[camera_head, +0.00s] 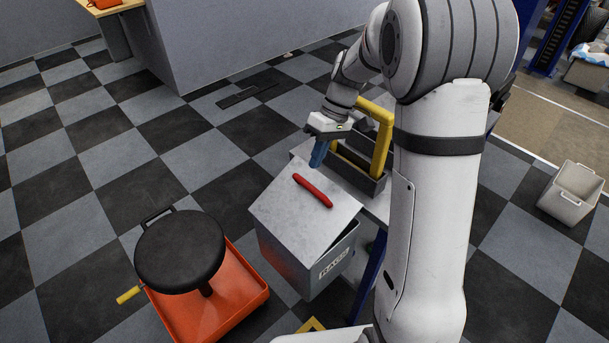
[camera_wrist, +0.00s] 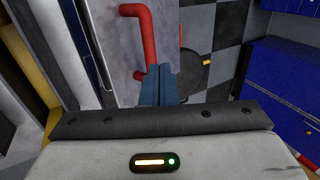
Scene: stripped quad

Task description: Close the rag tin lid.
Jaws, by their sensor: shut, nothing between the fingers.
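The rag tin (camera_head: 335,262) is a grey metal box with a label on its side. Its pale grey lid (camera_head: 290,212) lies over the top with a red bar handle (camera_head: 312,190). A narrow dark wedge shows under the lid's right edge, so the lid looks slightly raised and tilted there. My gripper (camera_head: 318,156) has blue fingers, shut and empty, at the lid's far edge beyond the handle. In the wrist view the handle (camera_wrist: 147,38) is just ahead of and left of the fingertips (camera_wrist: 160,70). I cannot tell whether the fingers touch the lid.
A yellow-handled tote (camera_head: 380,140) stands right behind the tin. A black-seated stool (camera_head: 180,250) with an orange base is at left. A pale bin (camera_head: 572,192) stands at right. Checkered floor is open at left. A blue cabinet (camera_wrist: 285,85) shows in the wrist view.

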